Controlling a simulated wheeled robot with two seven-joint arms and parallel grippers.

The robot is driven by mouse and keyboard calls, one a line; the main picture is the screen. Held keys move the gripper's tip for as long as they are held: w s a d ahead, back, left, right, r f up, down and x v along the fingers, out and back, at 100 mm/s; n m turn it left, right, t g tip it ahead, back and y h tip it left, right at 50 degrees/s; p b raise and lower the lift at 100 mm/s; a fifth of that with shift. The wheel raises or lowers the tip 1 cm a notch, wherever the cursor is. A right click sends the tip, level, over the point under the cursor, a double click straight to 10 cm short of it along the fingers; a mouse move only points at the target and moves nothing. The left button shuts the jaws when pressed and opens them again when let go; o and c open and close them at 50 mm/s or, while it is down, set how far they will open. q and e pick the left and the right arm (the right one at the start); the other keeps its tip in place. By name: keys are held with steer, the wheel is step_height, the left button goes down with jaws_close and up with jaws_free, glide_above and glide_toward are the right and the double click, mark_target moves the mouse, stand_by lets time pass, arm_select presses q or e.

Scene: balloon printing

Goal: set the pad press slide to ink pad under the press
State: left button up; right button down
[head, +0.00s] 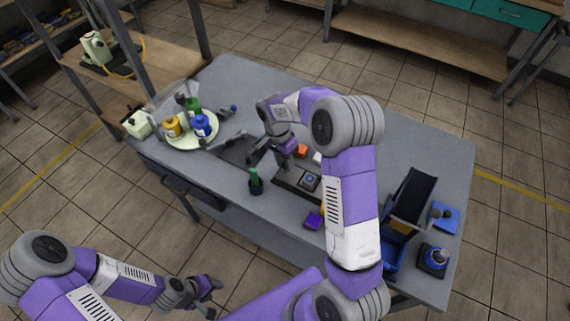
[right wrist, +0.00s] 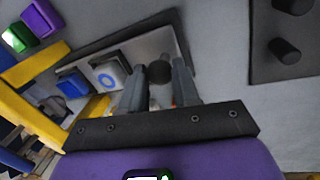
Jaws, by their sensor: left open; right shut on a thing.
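The pad press slide (right wrist: 176,41) is a light metal plate on a dark base (head: 287,187), on the table's middle. In the right wrist view it bears a pale pad with a blue ring (right wrist: 106,76) and a blue pad (right wrist: 72,84). A dark round knob (right wrist: 160,71) stands up from the plate. My right gripper (right wrist: 158,88) is shut on this knob; in the head view the gripper (head: 282,167) is low over the slide, partly hidden by my arm. My left gripper (head: 211,288) is open and empty, off the table's front edge.
A dark board with pegs (head: 238,152) lies left of the slide. A round tray (head: 180,143) holds several bottles. A yellow frame (right wrist: 30,119) is close by the pads.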

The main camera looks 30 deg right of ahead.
steer(key=shift+w+a+r, duration=0.1)
steer(key=shift+w, duration=0.1)
steer(key=c, duration=0.8)
jaws_free()
steer(key=r, duration=0.2)
steer(key=w+r+p, duration=0.1)
steer(key=r, duration=0.4)
steer(key=shift+w+a+r, duration=0.15)
steer(key=shift+w+a, duration=0.05)
steer(key=shift+a, duration=0.1)
